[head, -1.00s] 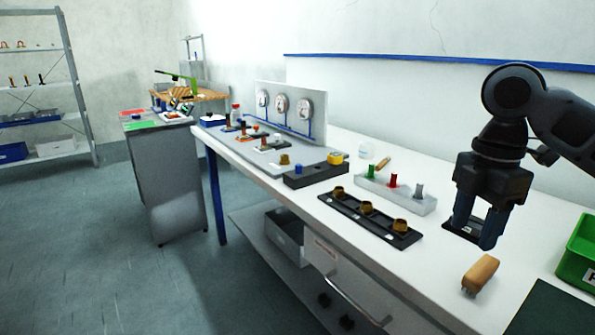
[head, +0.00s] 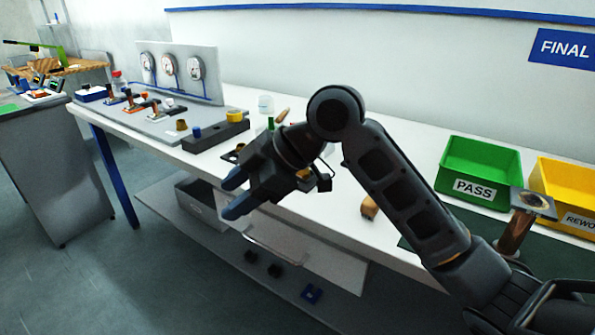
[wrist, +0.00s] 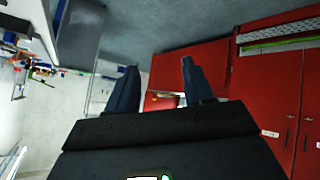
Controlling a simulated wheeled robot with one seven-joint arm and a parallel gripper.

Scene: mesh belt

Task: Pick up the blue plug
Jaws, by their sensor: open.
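A small blue plug (head: 196,131) stands upright on a long dark block (head: 215,136) on the white workbench, in the head view. A brass-coloured piece stands just left of the block and a yellow cap sits at its far right end. My gripper (head: 235,193) is open and empty. It points left and downward at the bench's front edge, to the right of and nearer than the plug, and clear of it. In the wrist view my two fingers (wrist: 160,82) are spread, with nothing between them. The plug cannot be made out in that view.
My arm hides much of the bench's middle. A green PASS bin (head: 480,172) and a yellow bin (head: 565,190) stand at the right. A panel with gauges (head: 180,72) stands behind the plug. A blue object (head: 312,293) lies low under the bench.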

